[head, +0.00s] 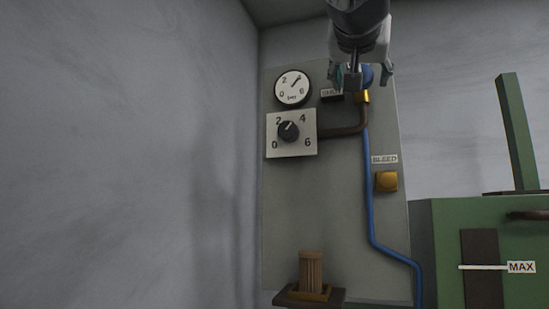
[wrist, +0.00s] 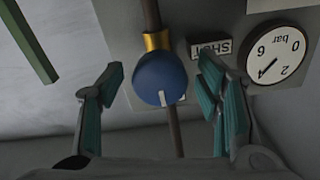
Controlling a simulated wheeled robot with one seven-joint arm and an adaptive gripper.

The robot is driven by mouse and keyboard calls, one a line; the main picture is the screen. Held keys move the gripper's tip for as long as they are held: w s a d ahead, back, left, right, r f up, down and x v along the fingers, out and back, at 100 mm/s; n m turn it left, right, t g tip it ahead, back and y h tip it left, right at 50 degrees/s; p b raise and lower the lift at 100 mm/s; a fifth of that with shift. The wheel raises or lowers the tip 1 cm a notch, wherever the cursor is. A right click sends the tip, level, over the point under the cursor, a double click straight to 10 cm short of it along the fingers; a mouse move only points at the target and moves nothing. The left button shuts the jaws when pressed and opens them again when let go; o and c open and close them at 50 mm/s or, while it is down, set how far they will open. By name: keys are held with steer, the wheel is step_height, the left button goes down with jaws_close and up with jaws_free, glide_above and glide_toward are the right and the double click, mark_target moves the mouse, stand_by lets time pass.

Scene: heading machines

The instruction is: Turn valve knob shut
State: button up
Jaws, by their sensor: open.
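A round blue valve knob (wrist: 160,76) with a short white mark sits above a brass collar on the pipe, on the grey panel. In the wrist view the white mark is at the knob's lower edge, while the SHUT label (wrist: 210,47) lies to the upper right. In the head view the blue knob (head: 367,74) is partly hidden behind my gripper (head: 362,80). My gripper is open, with one teal-padded finger on each side of the knob in the wrist view. Gaps show between fingers and knob, and I see no contact.
A round gauge (head: 292,89) and a black dial knob (head: 288,131) on a white plate sit left of the valve. A green machine (head: 465,225) stands at the right.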

steer(key=shift+w+d, duration=0.2)
steer(key=shift+w, duration=0.25)
steer(key=c, duration=1.2)
steer(key=shift+o, duration=0.2)
